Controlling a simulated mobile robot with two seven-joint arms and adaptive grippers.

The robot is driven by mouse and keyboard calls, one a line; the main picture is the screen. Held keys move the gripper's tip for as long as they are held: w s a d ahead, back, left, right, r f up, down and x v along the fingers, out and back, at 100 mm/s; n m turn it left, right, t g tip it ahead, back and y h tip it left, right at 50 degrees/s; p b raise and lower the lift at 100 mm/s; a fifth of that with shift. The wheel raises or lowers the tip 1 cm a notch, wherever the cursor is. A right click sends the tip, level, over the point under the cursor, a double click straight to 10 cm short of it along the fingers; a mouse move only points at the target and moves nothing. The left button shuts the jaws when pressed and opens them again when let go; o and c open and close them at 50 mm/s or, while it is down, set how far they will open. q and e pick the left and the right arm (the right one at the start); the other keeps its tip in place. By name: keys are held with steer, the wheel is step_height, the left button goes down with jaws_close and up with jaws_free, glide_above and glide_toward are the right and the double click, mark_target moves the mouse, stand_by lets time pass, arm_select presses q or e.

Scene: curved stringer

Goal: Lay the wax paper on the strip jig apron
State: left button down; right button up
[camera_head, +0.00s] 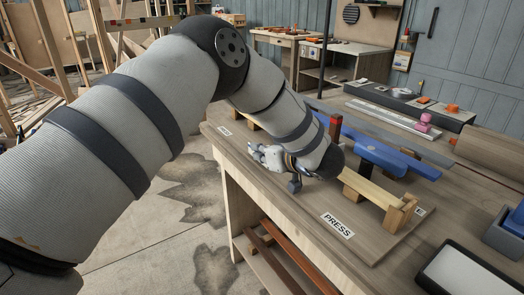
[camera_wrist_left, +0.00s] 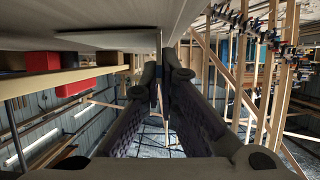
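The strip jig apron (camera_head: 375,238) is a flat wooden board along the bench's front, with a "PRESS" label (camera_head: 337,225) and wooden blocks. My left gripper (camera_head: 294,184) hangs low at its front side, left of the label. In the left wrist view, its fingers (camera_wrist_left: 159,78) converge until the tips nearly meet. A thin upright strip shows between them; I cannot tell what it is or whether it is gripped. A flat pale panel (camera_wrist_left: 110,40) lies close beside the fingers. I cannot make out the wax paper for certain. My right gripper is not in view.
Open concrete floor (camera_head: 190,255) lies left of the bench.

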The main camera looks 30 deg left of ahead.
arm_select(q)
steer(key=shift+f, duration=0.15)
steer(key=c, duration=1.8)
jaws_free()
steer(key=shift+r, duration=0.2)
steer(key=v, duration=1.2)
steer(key=shift+r, duration=0.1)
